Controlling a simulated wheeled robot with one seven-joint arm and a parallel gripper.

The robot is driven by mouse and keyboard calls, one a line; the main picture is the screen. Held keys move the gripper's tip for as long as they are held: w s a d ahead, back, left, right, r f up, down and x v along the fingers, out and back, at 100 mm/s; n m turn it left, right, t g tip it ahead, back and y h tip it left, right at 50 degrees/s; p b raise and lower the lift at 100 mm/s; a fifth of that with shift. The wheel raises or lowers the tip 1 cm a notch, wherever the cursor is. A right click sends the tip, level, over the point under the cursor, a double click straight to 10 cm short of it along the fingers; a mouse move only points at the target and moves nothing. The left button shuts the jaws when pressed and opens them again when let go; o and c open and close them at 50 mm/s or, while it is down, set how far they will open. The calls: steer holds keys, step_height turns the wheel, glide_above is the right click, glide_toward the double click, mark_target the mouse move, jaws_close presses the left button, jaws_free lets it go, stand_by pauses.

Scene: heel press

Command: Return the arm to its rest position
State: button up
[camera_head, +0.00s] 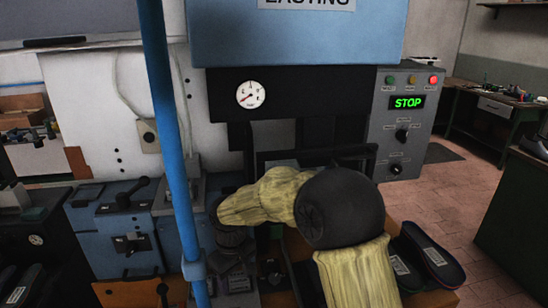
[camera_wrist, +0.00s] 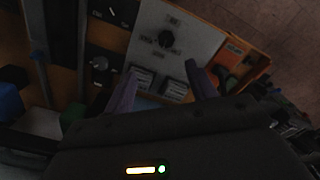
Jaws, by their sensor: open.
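My arm (camera_head: 355,275), in a yellowish sleeve, rises from the bottom of the head view, bends at a dark round joint (camera_head: 340,205) and reaches left. Its dark wrist end (camera_head: 232,235) points down over the control area at the foot of the press. The fingers are hard to make out there. In the wrist view my gripper (camera_wrist: 162,72) has two purple fingers spread apart with nothing between them.
The blue press (camera_head: 295,40) has a gauge (camera_head: 250,95) and a grey control box (camera_head: 400,150) lit green with STOP. A blue pole (camera_head: 172,130) stands just left of my wrist. Dark shoe soles (camera_head: 432,255) lie at right. Brick floor (camera_head: 460,195) is clear beyond.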

steer(key=s+d+m+t, duration=0.1)
steer(key=s+d+m, duration=0.4)
steer(key=d, duration=0.8)
steer(key=s+d+r+m+t, duration=0.1)
steer(key=s+d+m, duration=0.4)
steer(key=d, duration=0.9)
steer(key=s, duration=0.3)
steer(key=shift+d, duration=0.3)
steer(key=shift+w, duration=0.1)
